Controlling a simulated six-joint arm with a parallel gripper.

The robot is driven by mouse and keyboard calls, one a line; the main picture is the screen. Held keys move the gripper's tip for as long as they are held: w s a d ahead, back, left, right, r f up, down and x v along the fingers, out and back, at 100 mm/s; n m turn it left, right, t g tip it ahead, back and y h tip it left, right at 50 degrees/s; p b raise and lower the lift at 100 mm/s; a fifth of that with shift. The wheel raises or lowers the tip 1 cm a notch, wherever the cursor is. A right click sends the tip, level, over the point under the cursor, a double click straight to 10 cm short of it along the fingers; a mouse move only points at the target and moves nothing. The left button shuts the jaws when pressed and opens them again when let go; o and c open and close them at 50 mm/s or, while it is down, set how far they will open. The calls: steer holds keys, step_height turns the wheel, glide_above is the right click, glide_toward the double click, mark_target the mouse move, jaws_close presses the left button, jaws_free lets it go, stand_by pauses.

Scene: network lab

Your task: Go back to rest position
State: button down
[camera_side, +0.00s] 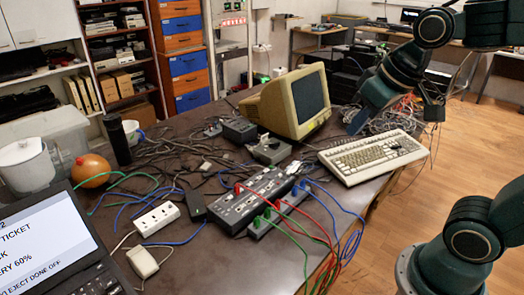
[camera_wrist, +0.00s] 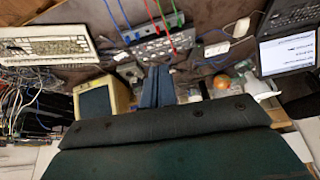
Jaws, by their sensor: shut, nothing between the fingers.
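My gripper (camera_side: 357,121) hangs in the air over the table's back right part, between the beige monitor (camera_side: 293,103) and the keyboard (camera_side: 373,157) in the side view. Its blue fingers are together, with nothing between them. In the wrist view the gripper (camera_wrist: 157,72) shows as two blue fingers side by side, seen over the dark wrist body. My arm reaches in from the upper right.
The dark table (camera_side: 180,263) holds a grey switch box (camera_side: 250,200) with red, green and blue cables, a white power strip (camera_side: 157,219), an orange ball (camera_side: 90,170), a black cylinder (camera_side: 117,140) and a laptop (camera_side: 50,245). Tangled cables lie around. Wooden floor is open at right.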

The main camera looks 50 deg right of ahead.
steer(key=s+a+f, duration=0.1)
steer(key=s+f, duration=0.1)
steer(key=s, duration=0.4)
steer(key=shift+s+n, duration=0.2)
steer(key=shift+n, duration=0.2)
steer(key=shift+w, duration=0.15)
stand_by(3.4)
steer(key=w+d+f+m+g, duration=0.1)
steer(key=w+d+m, duration=0.15)
steer(key=w, duration=1.05)
steer(key=w+d+f+m, duration=0.1)
steer(key=w+d, duration=0.3)
steer(key=w, duration=0.8)
steer(key=w+d+f, duration=0.3)
steer(key=w+f, duration=0.2)
steer(key=f, duration=0.2)
steer(key=w+d+f+m+g, duration=0.1)
steer(key=w+d+f, duration=0.3)
steer(key=f, duration=0.3)
steer(key=w+d+f+m+g+h, duration=0.1)
steer(key=w+d+f, duration=0.2)
steer(key=w+f, duration=0.3)
step_height(320, 180, down, 2)
steer(key=shift+w+d, duration=0.3)
steer(key=shift+d, duration=0.1)
steer(key=shift+f+m, duration=0.1)
steer(key=shift+m, duration=0.15)
